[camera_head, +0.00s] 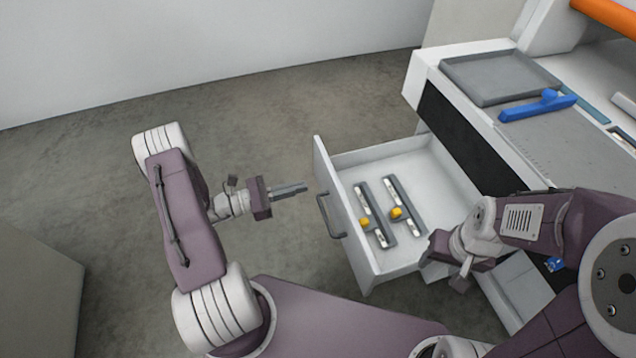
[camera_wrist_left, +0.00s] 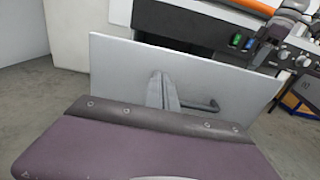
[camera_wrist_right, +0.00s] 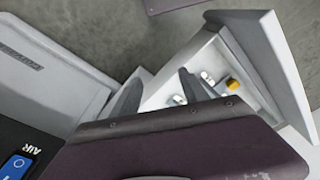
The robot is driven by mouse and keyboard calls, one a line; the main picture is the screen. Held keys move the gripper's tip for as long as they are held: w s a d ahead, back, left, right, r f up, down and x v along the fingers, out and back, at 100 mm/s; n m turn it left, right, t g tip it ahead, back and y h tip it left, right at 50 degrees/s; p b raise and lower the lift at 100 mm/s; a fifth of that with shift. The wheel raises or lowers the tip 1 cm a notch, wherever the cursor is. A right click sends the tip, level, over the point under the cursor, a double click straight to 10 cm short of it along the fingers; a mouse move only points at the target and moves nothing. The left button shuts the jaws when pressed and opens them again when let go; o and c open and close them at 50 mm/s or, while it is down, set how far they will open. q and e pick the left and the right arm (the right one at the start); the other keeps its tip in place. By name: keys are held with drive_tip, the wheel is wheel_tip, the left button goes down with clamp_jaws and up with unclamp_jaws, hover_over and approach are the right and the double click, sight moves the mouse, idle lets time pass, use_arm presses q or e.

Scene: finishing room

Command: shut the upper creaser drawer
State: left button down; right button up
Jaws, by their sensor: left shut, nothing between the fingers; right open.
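The upper creaser drawer (camera_head: 345,157) is pulled out, with its white front facing left in the head view and a dark grey bar handle (camera_head: 331,216) on it. Two grey creasing tools (camera_head: 375,212) with yellow knobs lie inside. My left gripper (camera_head: 303,187) is shut and empty, pointing at the drawer front just left of it. The left wrist view shows its fingers (camera_wrist_left: 162,90) before the front panel (camera_wrist_left: 115,65), beside the handle (camera_wrist_left: 200,104); contact cannot be told. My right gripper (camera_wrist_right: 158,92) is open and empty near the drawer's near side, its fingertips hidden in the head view.
The creaser's top holds a grey tray (camera_head: 490,78) and a blue tool (camera_head: 538,105). A white lower part (camera_head: 512,290) of the machine sticks out below my right arm. Bare floor (camera_head: 270,125) lies left of the drawer. A grey cabinet (camera_head: 35,285) stands at the lower left.

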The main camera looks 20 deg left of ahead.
sight(329, 179)
use_arm(q)
drive_tip(key=x, duration=0.6)
drive_tip(key=shift+b, duration=0.35)
use_arm(e)
drive_tip(key=shift+f, duration=0.45)
use_arm(q)
drive_tip(key=shift+w+d, duration=0.1)
